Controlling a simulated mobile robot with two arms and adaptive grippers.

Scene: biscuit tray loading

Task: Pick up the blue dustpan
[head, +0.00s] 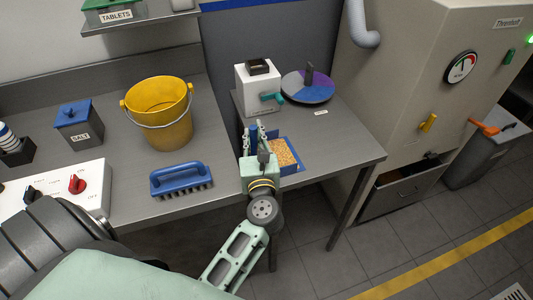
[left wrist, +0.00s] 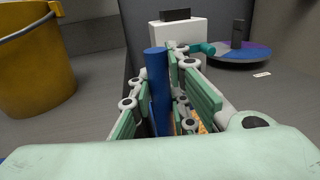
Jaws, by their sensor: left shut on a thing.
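The blue dustpan (head: 293,170) is at the front of the right-hand table in the head view, with tan crumb-like bits in its pan. My left gripper (head: 258,132) is at its left side. In the left wrist view the gripper's green finger pads are closed around an upright blue bar (left wrist: 157,88), which appears to be the dustpan's handle. The gripper hides part of the dustpan, and I cannot tell whether it rests on the table or is just above it. My right gripper is not in view.
A blue brush (head: 180,180) and a yellow bucket (head: 158,115) stand on the left counter. A white machine with a teal lever (head: 257,92) and a blue-purple disc (head: 308,88) are behind the dustpan. The table's right front is clear.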

